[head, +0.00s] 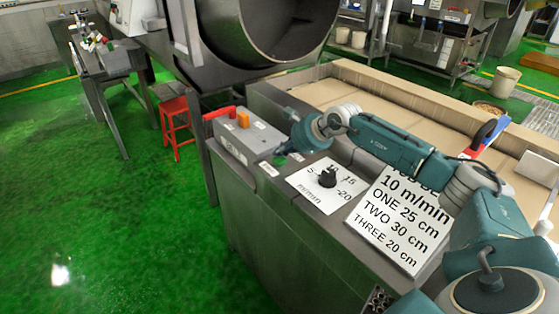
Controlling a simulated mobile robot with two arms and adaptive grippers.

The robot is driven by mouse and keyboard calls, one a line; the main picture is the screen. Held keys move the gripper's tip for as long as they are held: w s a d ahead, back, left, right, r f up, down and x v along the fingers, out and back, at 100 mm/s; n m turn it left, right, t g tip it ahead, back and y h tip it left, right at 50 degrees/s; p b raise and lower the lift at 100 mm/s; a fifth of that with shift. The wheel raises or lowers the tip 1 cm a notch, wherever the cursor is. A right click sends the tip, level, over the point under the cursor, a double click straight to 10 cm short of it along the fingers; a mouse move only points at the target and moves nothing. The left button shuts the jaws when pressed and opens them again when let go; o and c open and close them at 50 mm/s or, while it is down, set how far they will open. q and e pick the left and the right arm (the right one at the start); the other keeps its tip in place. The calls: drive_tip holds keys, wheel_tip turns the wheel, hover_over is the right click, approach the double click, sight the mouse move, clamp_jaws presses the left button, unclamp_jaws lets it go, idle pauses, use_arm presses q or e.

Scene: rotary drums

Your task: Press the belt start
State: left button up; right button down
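A grey control box (240,146) sits on the far end of the steel cabinet. An orange block-like button (243,119) and a red part (219,113) stand on or behind its far side. A small green button-like part (279,160) shows at the box's near end, partly covered by my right gripper (284,149). The gripper points down and left at that end; whether it touches the green part is unclear. Its fingers are too small and dark to tell open from shut. My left gripper is out of view.
A black rotary knob (327,178) on a white dial plate (318,190) and a white sign (403,222) with speed and spacing text lie on the cabinet top nearer me. A large steel drum (262,35) hangs beyond the box. A wide tan belt (400,105) runs behind the cabinet.

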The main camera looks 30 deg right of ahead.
sight(281, 160)
drive_tip(key=shift+f+b, duration=0.45)
drive_tip(key=shift+f, duration=0.25)
idle(0.6)
drive_tip(key=shift+r, duration=0.1)
drive_tip(key=shift+r+p, duration=0.5)
drive_tip(key=shift+r, duration=0.35)
drive_tip(key=shift+r+p, duration=1.4)
drive_tip(key=shift+r, duration=1.15)
